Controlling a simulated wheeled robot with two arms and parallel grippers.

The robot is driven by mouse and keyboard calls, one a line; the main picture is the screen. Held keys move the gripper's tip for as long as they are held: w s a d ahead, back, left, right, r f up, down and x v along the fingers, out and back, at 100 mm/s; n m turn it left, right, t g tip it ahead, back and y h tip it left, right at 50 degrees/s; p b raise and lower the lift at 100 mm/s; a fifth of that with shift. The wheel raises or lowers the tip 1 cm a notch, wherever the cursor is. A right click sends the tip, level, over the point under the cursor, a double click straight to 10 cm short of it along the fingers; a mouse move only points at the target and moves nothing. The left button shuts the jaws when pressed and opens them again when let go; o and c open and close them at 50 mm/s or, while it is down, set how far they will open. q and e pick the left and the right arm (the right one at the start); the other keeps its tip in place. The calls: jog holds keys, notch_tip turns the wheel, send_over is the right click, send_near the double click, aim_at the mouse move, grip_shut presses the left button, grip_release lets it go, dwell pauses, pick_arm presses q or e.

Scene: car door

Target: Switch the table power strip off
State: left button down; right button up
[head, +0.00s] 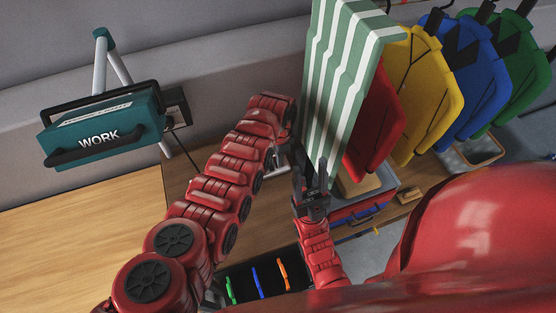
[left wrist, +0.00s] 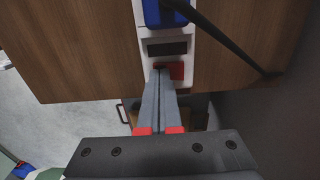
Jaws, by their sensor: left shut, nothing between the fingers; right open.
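The white power strip (left wrist: 149,62) lies on the wooden table in the left wrist view. It has a blue plug (left wrist: 166,12) with a black cable, a dark socket (left wrist: 167,48) and a red switch (left wrist: 176,70) at its near end. My left gripper (left wrist: 160,74) is shut and empty. Its fingertips overlap the left part of the red switch; I cannot tell whether they touch it. In the head view, my left arm largely hides the strip and the left fingertips. My right gripper (head: 310,178) is open and empty, below the striped cloth.
A green-and-white striped cloth (head: 340,75) hangs right of my left arm. Red, yellow (head: 418,90), blue and green garment-like panels stand behind it. A teal WORK box (head: 103,130) is at left. A dark tray (head: 263,282) holds coloured items. The wooden table (head: 75,225) is clear at left.

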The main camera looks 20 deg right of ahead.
pick_arm(q)
notch_tip(320, 180, up, 2)
jog(key=shift+w+r+p, duration=0.1)
jog(key=shift+p, duration=0.8)
notch_tip(320, 180, up, 5)
jog(key=p, duration=0.3)
jog(key=shift+f, duration=0.2)
